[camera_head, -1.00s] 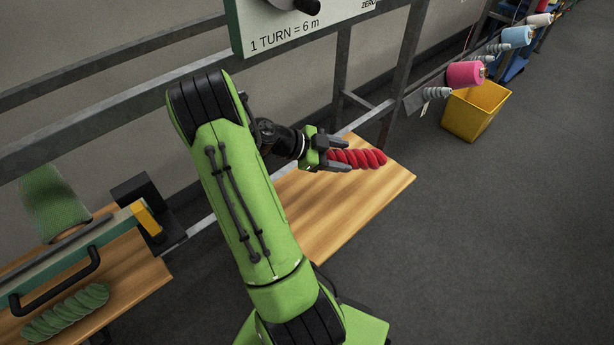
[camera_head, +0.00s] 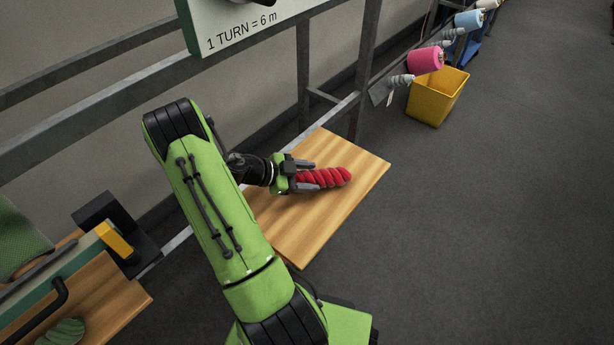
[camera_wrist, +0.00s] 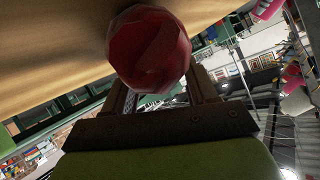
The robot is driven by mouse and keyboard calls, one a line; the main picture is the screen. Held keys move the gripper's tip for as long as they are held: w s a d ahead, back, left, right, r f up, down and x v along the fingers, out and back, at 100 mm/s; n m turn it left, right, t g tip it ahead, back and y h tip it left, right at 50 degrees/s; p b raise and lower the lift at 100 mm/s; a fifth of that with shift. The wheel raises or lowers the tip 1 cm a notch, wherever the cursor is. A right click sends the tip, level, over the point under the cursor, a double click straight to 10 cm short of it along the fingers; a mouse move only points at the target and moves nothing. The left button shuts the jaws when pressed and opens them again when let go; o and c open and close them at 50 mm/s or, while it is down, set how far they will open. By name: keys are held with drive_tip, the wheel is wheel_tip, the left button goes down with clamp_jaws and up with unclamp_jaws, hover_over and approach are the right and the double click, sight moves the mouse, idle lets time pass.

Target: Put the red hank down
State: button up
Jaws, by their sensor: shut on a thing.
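The red hank (camera_head: 324,178) is a twisted bundle over the wooden table (camera_head: 340,215) in the head view. My gripper (camera_head: 304,178) is shut on one end of it, and the hank points out to the right, roughly level. In the wrist view the hank's rounded end (camera_wrist: 148,48) fills the space between the fingers, with the pale wood surface close by. I cannot tell whether the hank touches the wood.
A green hank (camera_head: 62,333) lies on another wooden surface at lower left. A metal frame (camera_head: 303,75) runs behind the table. The wood right of the hank is bare.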

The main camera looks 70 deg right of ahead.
drive_tip(key=o, duration=1.2)
drive_tip(key=shift+r, duration=0.1)
drive_tip(key=p+v, duration=0.2)
drive_tip(key=v, duration=1)
